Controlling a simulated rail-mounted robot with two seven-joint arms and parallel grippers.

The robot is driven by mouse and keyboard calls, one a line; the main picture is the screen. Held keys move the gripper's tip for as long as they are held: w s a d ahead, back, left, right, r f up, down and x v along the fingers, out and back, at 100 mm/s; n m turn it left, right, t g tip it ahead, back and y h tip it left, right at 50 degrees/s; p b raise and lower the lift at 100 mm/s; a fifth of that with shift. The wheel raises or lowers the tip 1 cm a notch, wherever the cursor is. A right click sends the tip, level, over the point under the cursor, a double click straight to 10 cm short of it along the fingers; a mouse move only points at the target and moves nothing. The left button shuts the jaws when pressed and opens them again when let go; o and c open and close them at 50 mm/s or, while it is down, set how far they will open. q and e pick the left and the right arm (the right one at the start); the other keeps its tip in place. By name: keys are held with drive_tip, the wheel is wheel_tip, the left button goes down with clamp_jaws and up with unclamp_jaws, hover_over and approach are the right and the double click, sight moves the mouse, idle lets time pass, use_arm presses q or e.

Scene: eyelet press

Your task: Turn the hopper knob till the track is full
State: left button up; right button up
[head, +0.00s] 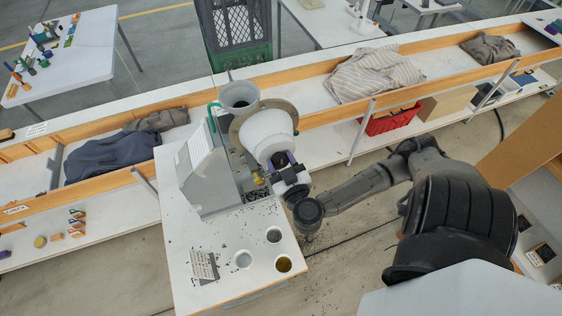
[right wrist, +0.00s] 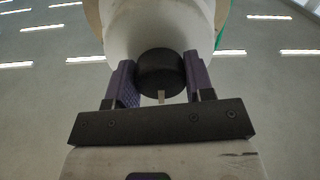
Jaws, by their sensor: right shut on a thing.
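The eyelet press (head: 215,170) stands on a white table with a grey sloped housing and a grey funnel (head: 239,96) on top. Its white hopper drum (head: 266,132) faces my right arm. In the right wrist view the black hopper knob (right wrist: 160,73) sits at the centre of the white drum (right wrist: 150,30). My right gripper (right wrist: 162,80) is shut on the knob, with one purple finger pad on each side. In the head view this gripper (head: 284,165) hides the knob. The track's fill cannot be made out. My left gripper is not in view.
The white press table (head: 210,260) has several round holes at its front right, a small printed card (head: 204,266) and scattered dark bits. Behind runs a long wood-edged bench with folded garments (head: 375,75). A red crate (head: 390,120) sits beneath it.

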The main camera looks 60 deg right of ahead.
drive_tip(key=shift+c, duration=0.5)
